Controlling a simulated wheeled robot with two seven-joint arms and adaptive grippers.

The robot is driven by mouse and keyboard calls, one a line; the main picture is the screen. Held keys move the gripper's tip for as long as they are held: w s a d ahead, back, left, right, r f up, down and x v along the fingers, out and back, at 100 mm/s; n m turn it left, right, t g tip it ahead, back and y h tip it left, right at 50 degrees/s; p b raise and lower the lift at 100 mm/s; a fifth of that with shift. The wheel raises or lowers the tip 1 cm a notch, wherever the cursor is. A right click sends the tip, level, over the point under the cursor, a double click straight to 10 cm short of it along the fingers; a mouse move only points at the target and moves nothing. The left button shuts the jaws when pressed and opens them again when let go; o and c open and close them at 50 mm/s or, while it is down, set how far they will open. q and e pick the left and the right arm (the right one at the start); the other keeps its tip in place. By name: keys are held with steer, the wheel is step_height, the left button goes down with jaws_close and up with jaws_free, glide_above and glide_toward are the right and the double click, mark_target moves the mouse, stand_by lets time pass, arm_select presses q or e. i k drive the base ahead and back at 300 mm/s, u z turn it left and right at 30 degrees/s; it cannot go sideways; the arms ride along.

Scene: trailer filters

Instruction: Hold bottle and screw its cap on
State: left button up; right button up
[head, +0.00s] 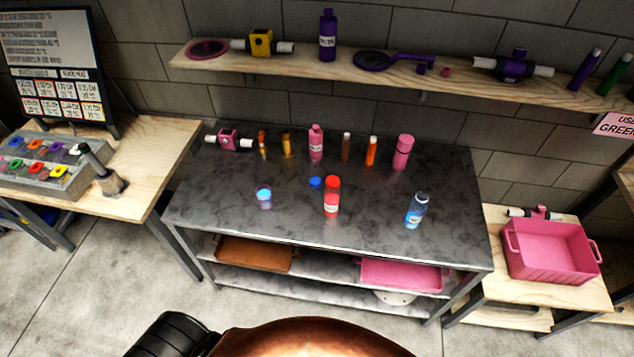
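Neither of my grippers shows in the head view. A blue cap (315,182) lies on the dark table (375,235), just left of a red bottle (331,203). The red bottle stands upright; whether its red top is a separate cap is too small to tell. A blue bottle (416,212) stands at the right front of the table, its top too small to read clearly. A small purplish jar with a light blue top (264,199) stands at the left. A pink bottle (316,143) and a taller pink container (402,152) stand at the back. Which bottle the cap fits cannot be told.
Several brown and orange vials (371,151) and a pink valve piece (229,140) line the table's back. A wall shelf (440,82) holds a purple bottle (327,36). A pink crate (550,250) stands right. The table's front edge is clear.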

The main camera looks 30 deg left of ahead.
mark_target(417, 208)
steer(key=z, duration=1.7)
steer(key=i, duration=1.15)
steer(key=u, duration=2.8)
